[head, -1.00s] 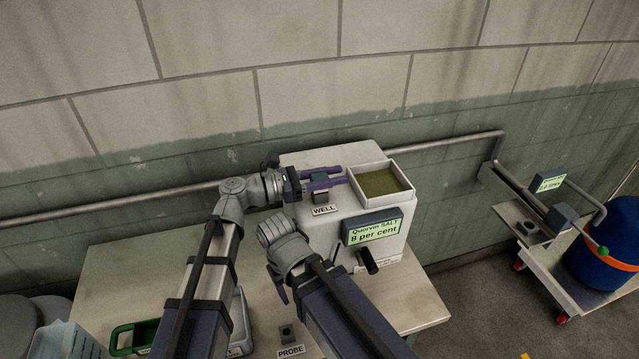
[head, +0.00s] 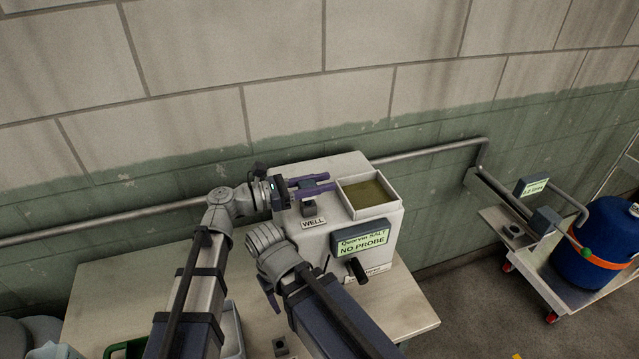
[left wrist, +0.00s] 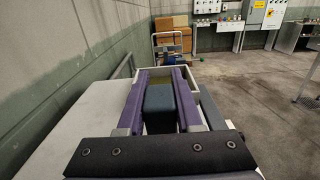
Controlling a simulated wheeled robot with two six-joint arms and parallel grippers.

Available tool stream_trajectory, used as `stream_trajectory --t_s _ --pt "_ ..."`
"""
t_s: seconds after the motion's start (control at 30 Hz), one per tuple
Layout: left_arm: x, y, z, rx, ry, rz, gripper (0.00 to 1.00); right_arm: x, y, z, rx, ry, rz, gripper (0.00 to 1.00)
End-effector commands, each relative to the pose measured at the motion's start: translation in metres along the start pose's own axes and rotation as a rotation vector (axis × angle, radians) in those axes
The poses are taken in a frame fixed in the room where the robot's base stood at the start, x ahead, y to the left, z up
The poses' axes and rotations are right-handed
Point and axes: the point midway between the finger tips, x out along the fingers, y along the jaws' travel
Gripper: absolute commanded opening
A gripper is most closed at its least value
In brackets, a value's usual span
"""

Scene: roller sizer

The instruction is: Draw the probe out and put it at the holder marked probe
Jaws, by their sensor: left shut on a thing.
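My left gripper (head: 314,184) has purple fingers and is shut on the probe (head: 307,183), whose dark block-shaped top shows between them. The left wrist view shows the same block (left wrist: 159,108) between the fingers. The probe is just above the dark well (head: 308,207), labelled WELL, on the white machine; I cannot see its lower end clearly. The machine's display (head: 361,242) reads NO PROBE. A small grey holder (head: 281,346) is on the table at the bottom edge. My right gripper (head: 271,297) is mostly hidden by its own arm.
An open square hopper (head: 346,198) with greenish-brown contents stands right of the left fingers. A black handle (head: 357,268) sticks out of the machine's front. A green-rimmed bin (head: 127,348) is at lower left. A cart with a blue drum (head: 597,245) stands at right.

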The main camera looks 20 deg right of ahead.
Motion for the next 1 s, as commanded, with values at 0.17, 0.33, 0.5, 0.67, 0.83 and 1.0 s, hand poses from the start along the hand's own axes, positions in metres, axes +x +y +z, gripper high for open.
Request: stream_trajectory --t_s 0.17,0.33,0.5,0.67,0.83,1.0 --pt "0.0 0.0 0.034 0.0 0.0 0.0 0.0 -0.033 0.003 0.002 0.0 0.0 0.0 0.62" --pt "0.0 0.0 0.061 0.0 0.0 0.0 0.0 -0.061 0.006 0.004 -0.001 0.0 0.0 0.62" --pt "0.0 0.0 0.079 0.0 0.0 0.0 0.0 -0.078 0.007 0.005 -0.002 0.0 0.0 0.62" --pt "0.0 0.0 0.082 0.0 0.0 0.0 0.0 -0.081 0.008 0.005 -0.002 0.0 0.0 0.62" --pt "0.0 0.0 0.081 0.0 0.0 0.0 0.0 -0.08 0.008 0.005 -0.002 0.0 0.0 0.62" --pt "0.0 0.0 0.075 0.0 0.0 0.0 0.0 -0.074 0.007 0.004 -0.002 0.0 0.0 0.62"
